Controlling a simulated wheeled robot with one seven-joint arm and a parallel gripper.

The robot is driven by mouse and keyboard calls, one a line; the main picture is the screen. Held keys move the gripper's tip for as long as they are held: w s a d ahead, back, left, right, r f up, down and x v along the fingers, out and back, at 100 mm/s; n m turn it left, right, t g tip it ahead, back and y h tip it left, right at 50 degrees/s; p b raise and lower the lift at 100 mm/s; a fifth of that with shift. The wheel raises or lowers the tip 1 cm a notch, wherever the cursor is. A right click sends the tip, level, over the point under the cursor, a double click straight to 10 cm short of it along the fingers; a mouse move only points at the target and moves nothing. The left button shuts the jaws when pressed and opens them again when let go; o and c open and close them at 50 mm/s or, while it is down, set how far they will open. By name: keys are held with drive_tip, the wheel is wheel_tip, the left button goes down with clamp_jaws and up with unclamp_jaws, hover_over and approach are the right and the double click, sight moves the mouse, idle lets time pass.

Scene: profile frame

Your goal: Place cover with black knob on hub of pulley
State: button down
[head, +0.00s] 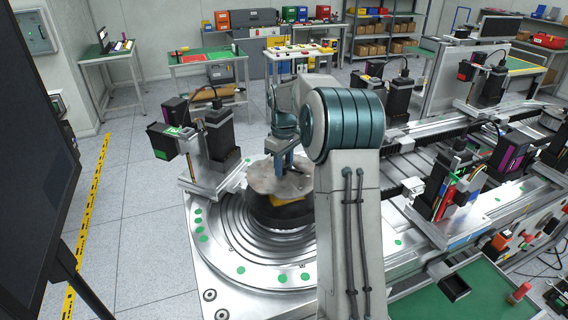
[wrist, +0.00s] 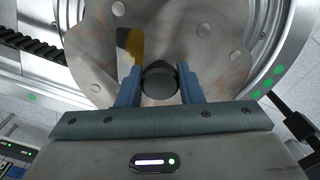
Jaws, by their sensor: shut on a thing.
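The cover is a worn grey metal plate (head: 268,181) with rusty patches and rivet-like spots. Its black knob (wrist: 160,80) stands between the blue fingers of my gripper (wrist: 160,92) in the wrist view. My gripper (head: 284,163) is shut on that knob from above, in the head view. The cover lies over a dark round body (head: 270,214), likely the pulley, on a ringed metal turntable. A yellow patch (wrist: 133,42) shows beside the knob. The hub is hidden, and I cannot tell whether the cover touches the pulley or hangs just above it.
The silver turntable (head: 235,262) with green dots surrounds the pulley. A black device on a bracket (head: 220,135) stands close at the left. Conveyor rails with several fixtures (head: 455,185) run to the right. My arm hides part of the turntable's right side. Open floor lies left.

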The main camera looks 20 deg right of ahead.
sight(284, 175)
drive_tip(key=shift+r, duration=0.15)
drive_tip(key=shift+f+b, duration=1.7)
drive_tip(key=shift+f, duration=1.25)
drive_tip(key=shift+f+b, duration=0.35)
drive_tip(key=shift+f, duration=0.25)
drive_tip(key=c, duration=0.9)
unclamp_jaws()
drive_tip(key=shift+s, duration=0.1)
wheel_tip(284, 175, up, 14)
drive_tip(key=shift+f+b, duration=0.15)
drive_tip(key=shift+b, duration=0.15)
